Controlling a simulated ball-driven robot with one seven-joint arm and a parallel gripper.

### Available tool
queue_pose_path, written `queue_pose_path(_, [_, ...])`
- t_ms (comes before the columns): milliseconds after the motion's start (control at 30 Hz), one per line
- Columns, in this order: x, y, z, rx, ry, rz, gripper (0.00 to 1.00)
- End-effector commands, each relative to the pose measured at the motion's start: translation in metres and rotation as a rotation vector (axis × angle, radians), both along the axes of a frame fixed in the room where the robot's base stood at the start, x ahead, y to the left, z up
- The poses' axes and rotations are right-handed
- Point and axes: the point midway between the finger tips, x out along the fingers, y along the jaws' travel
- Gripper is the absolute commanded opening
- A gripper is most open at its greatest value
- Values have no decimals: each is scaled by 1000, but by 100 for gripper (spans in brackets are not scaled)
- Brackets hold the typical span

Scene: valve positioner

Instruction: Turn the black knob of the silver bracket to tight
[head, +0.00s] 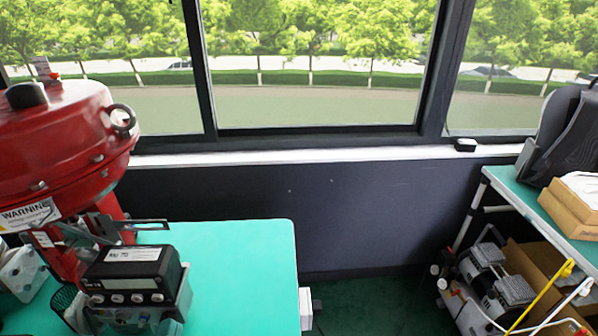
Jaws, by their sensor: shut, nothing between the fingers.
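A silver metal bracket (122,226) shows at the lower left of the head view, between the red valve actuator (60,135) and the black positioner box (135,272). A thin flat bar of it reaches right over the green table. I cannot make out a black knob on the bracket; it may be hidden or too small. The positioner has a white label on top and a row of round silver parts along its front. My gripper is not in this view.
The green table (245,262) is bare to the right of the positioner. A second table (525,200) at the right holds a cardboard box (570,212) and a black chair-like thing (565,140). Compressor-like equipment (495,285) stands below. A dark wall with windows closes the back.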

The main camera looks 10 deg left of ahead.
Motion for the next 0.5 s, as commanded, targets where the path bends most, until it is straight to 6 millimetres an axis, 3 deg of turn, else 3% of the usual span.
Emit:
queue_pose_path(200, [15,3,0,1,2,-1,0])
queue_pose_path(500, [21,3,0,4,4,-4,0])
